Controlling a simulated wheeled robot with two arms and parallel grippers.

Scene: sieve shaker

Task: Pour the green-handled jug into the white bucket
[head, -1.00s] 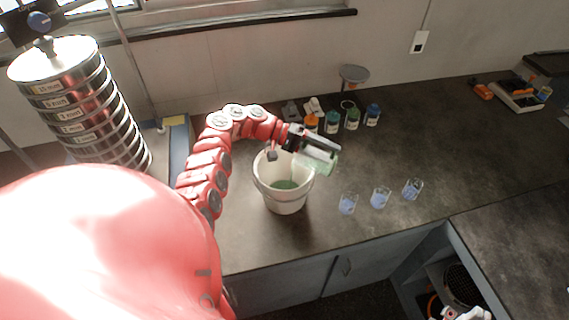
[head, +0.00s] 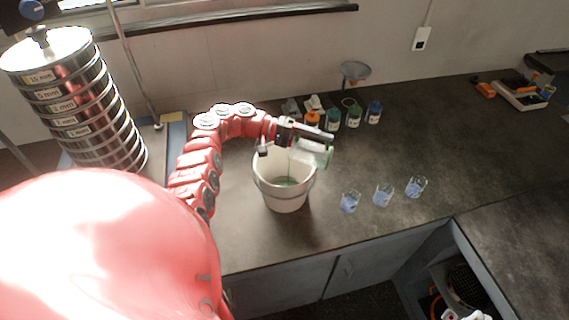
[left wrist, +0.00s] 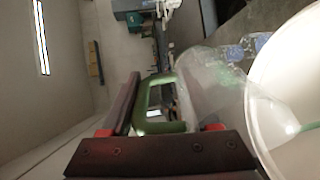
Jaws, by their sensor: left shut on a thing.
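My left gripper (head: 310,135) is shut on the green handle (left wrist: 142,105) of a clear jug (head: 313,154). The jug is tilted, at the right side of the white bucket's (head: 284,197) rim. In the left wrist view the handle sits between the two fingers, and the clear jug body (left wrist: 215,85) reaches right to the bucket (left wrist: 290,85). How much the jug holds is unclear.
Several small beakers with blue contents (head: 383,195) stand right of the bucket. Several colour-capped bottles (head: 333,119) and a grey funnel (head: 355,72) are behind. A sieve stack (head: 75,105) is at left.

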